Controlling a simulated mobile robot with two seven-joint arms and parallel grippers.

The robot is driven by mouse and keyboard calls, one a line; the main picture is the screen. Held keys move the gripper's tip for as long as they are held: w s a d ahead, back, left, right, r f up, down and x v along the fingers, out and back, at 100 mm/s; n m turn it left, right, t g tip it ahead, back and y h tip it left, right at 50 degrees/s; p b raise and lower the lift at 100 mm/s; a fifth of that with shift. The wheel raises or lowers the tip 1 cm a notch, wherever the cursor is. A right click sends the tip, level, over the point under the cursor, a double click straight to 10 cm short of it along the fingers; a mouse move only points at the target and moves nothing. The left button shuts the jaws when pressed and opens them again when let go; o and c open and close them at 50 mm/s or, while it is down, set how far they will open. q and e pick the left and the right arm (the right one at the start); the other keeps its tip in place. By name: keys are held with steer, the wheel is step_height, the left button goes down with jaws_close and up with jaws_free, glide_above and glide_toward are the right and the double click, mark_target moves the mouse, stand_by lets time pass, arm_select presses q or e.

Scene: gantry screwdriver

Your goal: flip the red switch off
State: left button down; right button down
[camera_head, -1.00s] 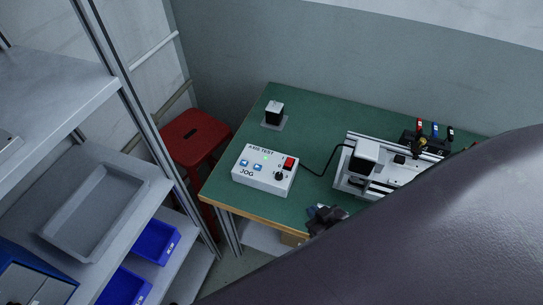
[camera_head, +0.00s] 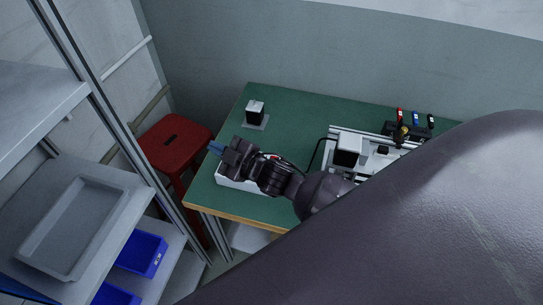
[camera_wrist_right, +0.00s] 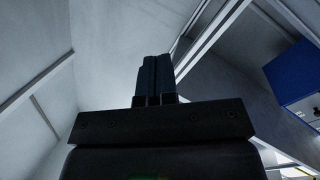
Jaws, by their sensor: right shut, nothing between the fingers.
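The white control box (camera_head: 232,184) stands at the left front of the green table, mostly covered by my right gripper and wrist. I cannot tell whether the hand touches the box. My left gripper is not in view.
A black-and-white block (camera_head: 255,112) stands on the green table (camera_head: 300,108) behind the box. The gantry rig (camera_head: 347,150) is to the right. A red stool (camera_head: 176,142) is left of the table. A shelf rack with a grey tray (camera_head: 72,228) and blue bins (camera_head: 142,254) fills the left.

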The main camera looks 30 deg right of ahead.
steer(key=w+a+r+n+g+y+b, duration=0.1)
steer(key=w+a+r+n+g+y, duration=0.2)
steer(key=a+r+n+g+y, duration=0.5)
steer(key=w+a+r+n+g+y+b, duration=0.15)
steer(key=w+r+n, duration=0.25)
steer(key=n, duration=0.9)
steer(key=s+d+f+n+g+h, duration=0.3)
steer(key=d+f+n+g+h, duration=0.55)
steer(key=f+n, duration=0.2)
steer(key=d+f+g+h, duration=0.1)
steer(key=d+f+h, duration=0.1)
steer(key=d+h, duration=0.7)
steer(key=d, duration=0.8)
steer(key=shift+f+g+h+b, duration=0.3)
steer(key=shift+g+b, duration=0.05)
steer(key=shift+g, duration=0.05)
steer(key=shift+f, duration=0.1)
